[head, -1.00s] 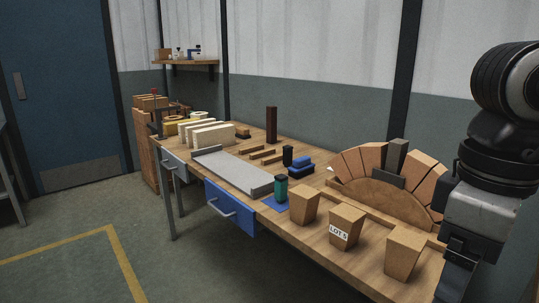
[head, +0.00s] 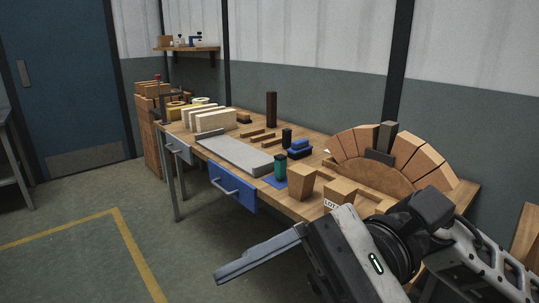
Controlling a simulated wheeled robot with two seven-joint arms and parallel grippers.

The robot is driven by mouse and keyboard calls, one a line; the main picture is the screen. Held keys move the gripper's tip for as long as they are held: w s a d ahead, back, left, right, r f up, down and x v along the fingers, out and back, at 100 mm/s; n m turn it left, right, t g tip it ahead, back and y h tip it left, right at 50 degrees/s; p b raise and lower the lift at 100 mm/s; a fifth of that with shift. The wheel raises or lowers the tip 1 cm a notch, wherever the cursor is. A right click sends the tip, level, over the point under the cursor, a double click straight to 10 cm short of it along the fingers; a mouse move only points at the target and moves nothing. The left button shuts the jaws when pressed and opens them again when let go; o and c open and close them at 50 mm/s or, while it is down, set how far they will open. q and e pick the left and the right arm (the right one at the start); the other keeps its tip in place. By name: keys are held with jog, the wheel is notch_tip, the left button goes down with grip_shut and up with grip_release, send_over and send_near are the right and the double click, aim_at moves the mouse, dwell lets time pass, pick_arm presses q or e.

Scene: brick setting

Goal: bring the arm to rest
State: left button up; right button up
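My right arm comes in from the right and crosses the lower right of the head view. Its gripper (head: 258,255) points left, in front of the workbench (head: 320,146) and over the floor. The fingers show edge-on as one grey bar, so whether they are apart is hidden. Nothing shows held at their tips. My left gripper is out of view.
The arm hides part of the bench's near right end, including most of the LOT 5 block (head: 331,204). A brick arch (head: 421,160) on a wooden former (head: 370,178) stands behind it. The floor at left (head: 80,262) is clear.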

jog(key=w+r+m+t+y, duration=0.1)
jog(key=w+m+t+y, duration=0.5)
jog(key=m, duration=0.6)
jog(key=w+m+t+y, duration=0.3)
jog(key=m+t+y, duration=0.3)
jog(key=m, duration=0.6)
jog(key=w+d+f+m+t+h, duration=0.3)
jog(key=f+m+t+h, duration=0.15)
jog(key=m+t, duration=0.45)
jog(key=w+d+f+m+t+h, duration=0.3)
jog(key=m+t+h, duration=0.35)
jog(key=m, duration=0.55)
jog(key=d+f+m+h, duration=0.3)
jog(key=f+m+h, duration=0.5)
jog(key=f+m, duration=0.4)
jog(key=s+d+f+m+g+h, duration=0.2)
jog(key=s+f+m+g, duration=0.1)
jog(key=f, duration=0.5)
jog(key=s+d+f+m+g+h+p, duration=0.1)
jog(key=s+f+m+g, duration=0.3)
jog(key=f, duration=0.5)
jog(key=s+d+m+h, duration=0.1)
jog(key=s+m, duration=0.1)
jog(key=s, duration=0.1)
jog(key=shift+s, duration=0.2)
